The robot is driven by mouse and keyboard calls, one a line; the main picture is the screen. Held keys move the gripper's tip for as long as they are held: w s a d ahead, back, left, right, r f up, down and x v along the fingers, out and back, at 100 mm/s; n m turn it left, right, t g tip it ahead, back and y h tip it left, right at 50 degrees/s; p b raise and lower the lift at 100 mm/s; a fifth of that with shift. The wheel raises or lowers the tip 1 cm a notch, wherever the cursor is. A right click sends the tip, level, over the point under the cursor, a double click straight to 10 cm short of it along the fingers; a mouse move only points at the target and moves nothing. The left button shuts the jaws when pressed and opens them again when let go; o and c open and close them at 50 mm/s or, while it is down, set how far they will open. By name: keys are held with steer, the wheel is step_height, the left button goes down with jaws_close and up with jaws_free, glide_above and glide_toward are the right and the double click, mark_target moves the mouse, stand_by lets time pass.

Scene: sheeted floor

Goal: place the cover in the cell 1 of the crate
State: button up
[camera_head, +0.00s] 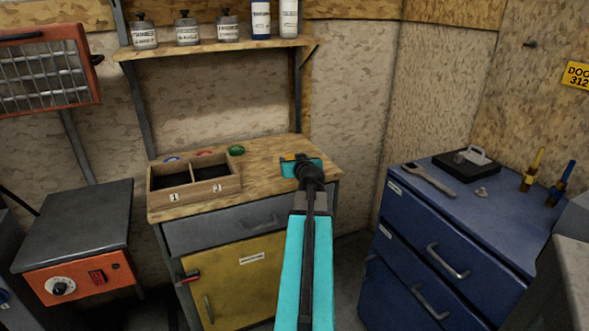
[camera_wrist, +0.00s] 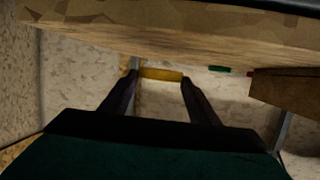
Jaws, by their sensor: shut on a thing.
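My gripper (camera_head: 292,158) is over the right part of the wooden bench, with my arm in front of it. In the wrist view its two fingers (camera_wrist: 160,76) are shut on a small, flat yellow cover (camera_wrist: 161,74), which shows clear of the bench top. In the head view only a small bit of yellow shows by the fingers. The wooden crate (camera_head: 196,196) stands on the left of the bench. It has two dark cells, labelled 1 on the left and 2 on the right. The crate also shows at the right of the wrist view (camera_wrist: 290,88).
A green round thing (camera_head: 236,150), a red one (camera_head: 204,153) and a blue one (camera_head: 172,158) lie behind the crate. A shelf (camera_head: 215,47) with bottles hangs above the bench. Bare bench top (camera_head: 262,172) lies between crate and gripper. A blue drawer cabinet (camera_head: 440,240) stands right.

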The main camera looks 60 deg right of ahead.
steer(key=shift+f, duration=1.55)
steer(key=shift+f, duration=0.15)
steer(key=o, duration=1.2)
steer(key=shift+o, duration=0.2)
steer(key=shift+r, duration=0.2)
steer(key=shift+b+v, duration=0.3)
steer(key=shift+v, duration=2.7)
steer(key=shift+f+b, duration=0.2)
steer(key=shift+b, duration=0.45)
steer(key=b, duration=0.3)
steer(key=shift+w+r, duration=0.1)
steer(key=b, duration=0.5)
steer(key=shift+a+r, duration=0.15)
